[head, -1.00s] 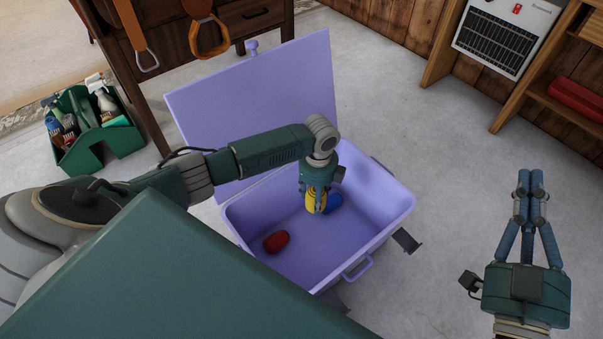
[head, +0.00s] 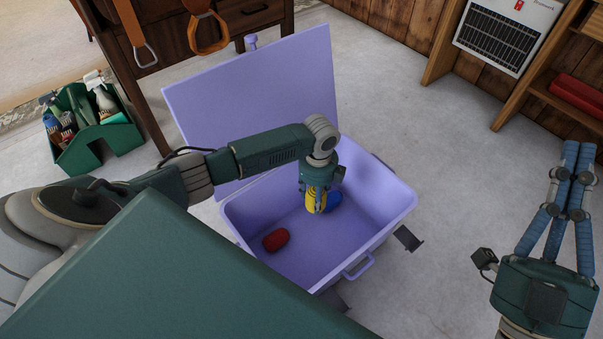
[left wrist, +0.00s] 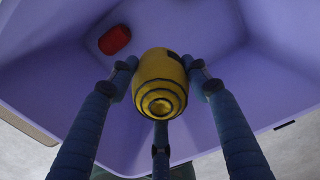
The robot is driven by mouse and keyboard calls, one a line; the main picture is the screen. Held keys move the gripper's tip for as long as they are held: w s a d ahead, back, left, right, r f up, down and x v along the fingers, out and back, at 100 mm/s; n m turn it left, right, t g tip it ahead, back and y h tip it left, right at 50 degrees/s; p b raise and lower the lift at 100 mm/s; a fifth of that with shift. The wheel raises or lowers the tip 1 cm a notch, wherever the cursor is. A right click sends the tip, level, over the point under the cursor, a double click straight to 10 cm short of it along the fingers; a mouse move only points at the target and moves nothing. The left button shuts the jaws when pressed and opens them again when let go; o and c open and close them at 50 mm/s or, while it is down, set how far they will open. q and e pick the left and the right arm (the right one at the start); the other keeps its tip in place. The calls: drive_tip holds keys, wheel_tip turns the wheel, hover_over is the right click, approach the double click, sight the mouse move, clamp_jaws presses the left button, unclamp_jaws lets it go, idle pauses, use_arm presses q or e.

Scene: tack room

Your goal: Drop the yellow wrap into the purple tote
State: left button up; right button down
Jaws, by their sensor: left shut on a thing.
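The purple tote (head: 362,267) stands open on the floor, its lid (head: 250,95) tilted up at the back. My left gripper (head: 318,205) reaches down into the tote and is shut on the yellow wrap (head: 316,198). In the left wrist view the yellow wrap (left wrist: 157,82) sits between the blue fingers of my left gripper (left wrist: 160,95), over the tote's inside. I cannot tell whether it touches the tote floor. My right gripper (head: 578,155) is outside the tote at the far right, its fingers drawn together and empty.
A green caddy (head: 100,140) with bottles stands at the left. A wooden cabinet (head: 165,85) is behind. Floor right of the tote is clear.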

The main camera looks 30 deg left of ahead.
use_arm(q)
drive_tip(key=o, duration=1.3)
wheel_tip(320, 180, up, 12)
drive_tip(key=shift+r, duration=0.1)
